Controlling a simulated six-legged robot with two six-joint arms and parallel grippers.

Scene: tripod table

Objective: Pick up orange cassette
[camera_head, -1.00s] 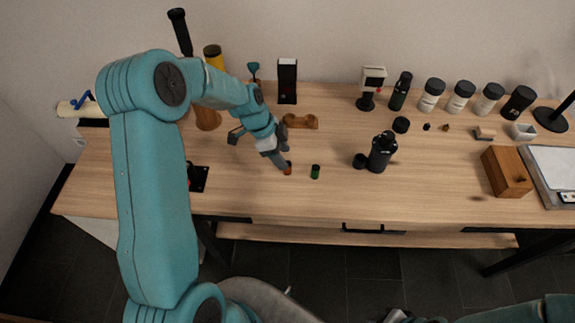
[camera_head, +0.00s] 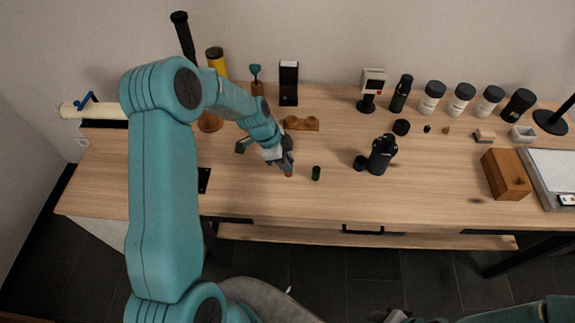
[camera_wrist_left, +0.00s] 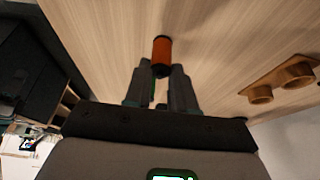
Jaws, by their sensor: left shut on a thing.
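The orange cassette (camera_wrist_left: 161,54) is a small orange cylinder with dark ends. In the left wrist view it shows at the fingertips of my left gripper (camera_wrist_left: 160,72), which is shut on it. In the head view my left gripper (camera_head: 285,170) points down at the wooden table (camera_head: 340,205), left of a small dark green cylinder (camera_head: 316,173). The fingers hide most of the cassette there. I cannot tell whether it still touches the table. My right gripper is not clearly in view.
A brown wooden holder (camera_head: 301,123) lies behind the gripper. Several white jars with black lids line the back right. The table's front middle is clear.

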